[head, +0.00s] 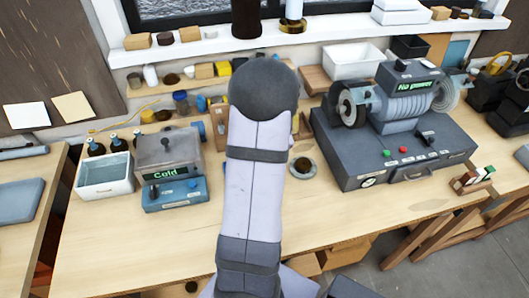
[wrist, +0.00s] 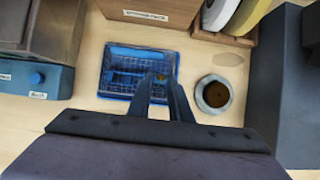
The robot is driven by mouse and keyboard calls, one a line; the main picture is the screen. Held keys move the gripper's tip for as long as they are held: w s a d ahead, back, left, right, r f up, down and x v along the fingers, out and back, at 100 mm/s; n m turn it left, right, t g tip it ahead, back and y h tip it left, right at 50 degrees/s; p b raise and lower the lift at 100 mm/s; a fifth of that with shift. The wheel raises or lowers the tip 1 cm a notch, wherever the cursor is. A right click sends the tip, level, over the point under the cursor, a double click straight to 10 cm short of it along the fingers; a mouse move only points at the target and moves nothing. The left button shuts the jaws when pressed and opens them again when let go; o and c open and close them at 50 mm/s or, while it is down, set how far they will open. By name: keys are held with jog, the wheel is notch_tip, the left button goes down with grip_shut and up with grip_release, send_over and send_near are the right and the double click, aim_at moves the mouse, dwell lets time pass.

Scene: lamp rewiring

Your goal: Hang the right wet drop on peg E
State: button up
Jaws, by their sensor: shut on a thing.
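My gripper (wrist: 162,80) is over a blue open tray (wrist: 106,72) with a grid inside. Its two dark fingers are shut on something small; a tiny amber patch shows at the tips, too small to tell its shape. I take it to be the wet drop. In the head view my arm hides the gripper and the tray. No peg marked E can be made out in either view.
A box marked "Cold" (head: 167,157) and a white basin (head: 104,178) are at left. A grey machine reading "No power" (head: 405,110) is at right. The front bench is clear.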

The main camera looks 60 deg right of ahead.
jog(key=shift+w, duration=0.1)
jog(key=shift+w+d+b, duration=0.2)
jog(key=shift+b, duration=0.45)
jog(key=shift+t+h, duration=0.9)
jog(key=w+r+b, duration=0.1)
jog(key=b, duration=0.1)
jog(key=w+d+r+b, duration=0.1)
jog(key=w+b, duration=0.1)
jog(key=w+d+r+b, duration=0.1)
jog(key=b, duration=0.1)
jog(key=shift+w+d+r+b, duration=0.1)
jog(key=shift+w+r+b, duration=0.05)
jog(key=shift+w+b, duration=0.15)
jog(key=shift+w+r, duration=0.3)
jog(key=shift+r, duration=0.2)
jog(key=shift+w+d, duration=0.1)
jog(key=shift+d, duration=0.1)
jog(key=shift+w+d+f+p, duration=0.2)
jog(key=shift+w+d+p, duration=0.25)
jog(key=shift+w+d, duration=0.35)
jog(key=shift+w+d+f+p, duration=0.15)
jog(key=shift+w+d+p, duration=0.3)
jog(key=shift+w+d, duration=0.3)
jog(key=shift+w+d+f+p, duration=0.2)
jog(key=shift+w+d+p, duration=0.25)
jog(key=shift+w+d, duration=0.35)
jog(key=shift+w+r, duration=0.1)
